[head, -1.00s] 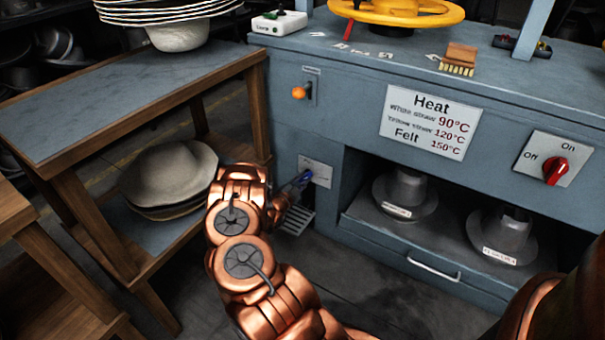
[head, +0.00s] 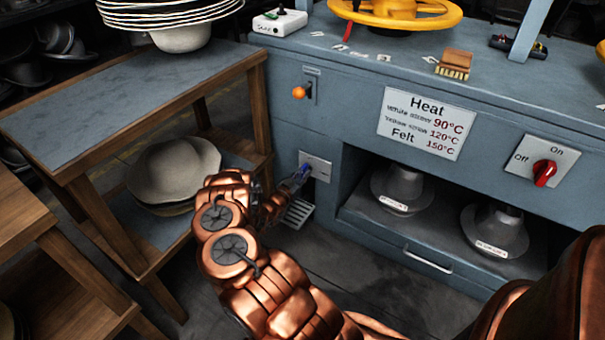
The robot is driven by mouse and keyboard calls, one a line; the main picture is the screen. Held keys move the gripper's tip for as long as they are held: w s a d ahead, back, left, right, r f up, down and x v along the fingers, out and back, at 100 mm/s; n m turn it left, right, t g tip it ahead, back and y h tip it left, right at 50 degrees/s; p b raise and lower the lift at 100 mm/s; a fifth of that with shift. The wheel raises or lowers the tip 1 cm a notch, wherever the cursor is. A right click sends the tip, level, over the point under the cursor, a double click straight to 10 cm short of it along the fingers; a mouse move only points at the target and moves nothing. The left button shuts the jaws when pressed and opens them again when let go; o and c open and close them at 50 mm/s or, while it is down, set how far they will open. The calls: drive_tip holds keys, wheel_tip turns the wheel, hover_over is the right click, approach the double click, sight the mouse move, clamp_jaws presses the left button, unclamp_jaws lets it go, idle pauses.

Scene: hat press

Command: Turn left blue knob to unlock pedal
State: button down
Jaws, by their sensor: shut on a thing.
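The blue knob (head: 305,169) sits on a small light plate (head: 318,168) on the left front of the blue-grey press cabinet. Only a bit of blue shows at my gripper's tip. My gripper (head: 298,178) reaches the plate from the lower left and is shut on the knob. Its fingers are small and partly hidden by my copper arm, so the knob's angle is hard to read. The pedal (head: 299,212), a ribbed grey plate, lies low just below the knob, partly behind my arm.
A wooden shelf unit (head: 130,90) with stacked hats (head: 172,168) stands close on the left. An orange-tipped lever (head: 299,92) is above the knob. A red Off/On knob (head: 544,172) is at right. An open bay holds two grey hat forms (head: 494,230). Floor is clear in front.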

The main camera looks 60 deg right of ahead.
drive_tip(key=shift+f, duration=0.1)
idle(0.3)
drive_tip(key=c, duration=1.1)
unclamp_jaws()
drive_tip(key=a, duration=1.2)
drive_tip(key=shift+s, duration=0.25)
drive_tip(key=shift+s, duration=0.1)
